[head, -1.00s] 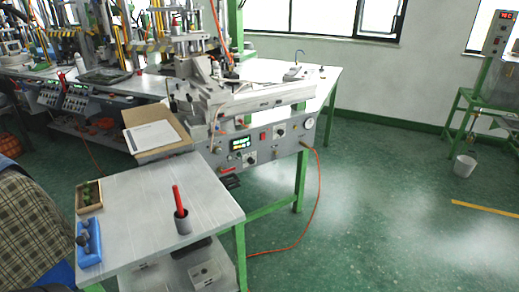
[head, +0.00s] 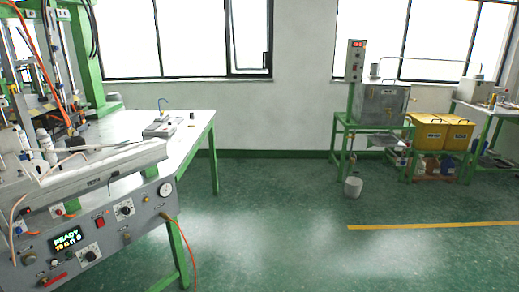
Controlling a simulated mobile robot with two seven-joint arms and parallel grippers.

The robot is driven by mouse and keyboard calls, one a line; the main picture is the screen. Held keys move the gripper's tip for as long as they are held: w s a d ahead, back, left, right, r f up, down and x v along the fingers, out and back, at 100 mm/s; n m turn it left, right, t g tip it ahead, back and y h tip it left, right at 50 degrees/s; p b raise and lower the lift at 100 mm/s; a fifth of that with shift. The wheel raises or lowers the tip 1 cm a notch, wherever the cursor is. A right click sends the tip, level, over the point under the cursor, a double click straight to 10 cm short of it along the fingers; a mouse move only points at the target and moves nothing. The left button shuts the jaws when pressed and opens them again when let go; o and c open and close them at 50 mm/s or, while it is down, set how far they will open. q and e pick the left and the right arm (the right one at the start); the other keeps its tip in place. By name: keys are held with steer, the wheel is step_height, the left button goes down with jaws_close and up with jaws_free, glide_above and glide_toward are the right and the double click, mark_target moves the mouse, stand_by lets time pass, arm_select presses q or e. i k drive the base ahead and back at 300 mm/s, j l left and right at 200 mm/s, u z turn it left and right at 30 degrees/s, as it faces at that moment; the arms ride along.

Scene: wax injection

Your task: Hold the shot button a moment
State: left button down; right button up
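The wax injection machine's grey control panel (head: 140,228) is at the lower left in the head view. Its lit display (head: 68,240) reads READY, with smaller digits below. A red square switch (head: 100,222), black knobs, small round buttons and a pressure gauge (head: 166,189) sit on the panel. I cannot tell which control is the shot button. Neither of my grippers is in view, so nothing is seen touching the panel.
A white-topped table (head: 185,128) with green legs stands behind the machine. An orange hose (head: 184,245) hangs from the panel to the floor. A metal tank (head: 382,104) on a green stand, a white bucket (head: 353,187) and yellow bins (head: 430,131) stand at the right. Green floor between is open.

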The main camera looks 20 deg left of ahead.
mark_target(30, 261)
steer(key=i+j+u, duration=0.1)
steer(key=i+u, duration=0.85)
steer(key=u, duration=0.15)
steer(key=i+j+u, duration=0.1)
steer(key=i+u, duration=0.65)
steer(key=i+l+u, duration=0.1)
steer(key=i+u, duration=0.25)
steer(key=i+l+u, duration=0.1)
steer(key=i+u, duration=0.2)
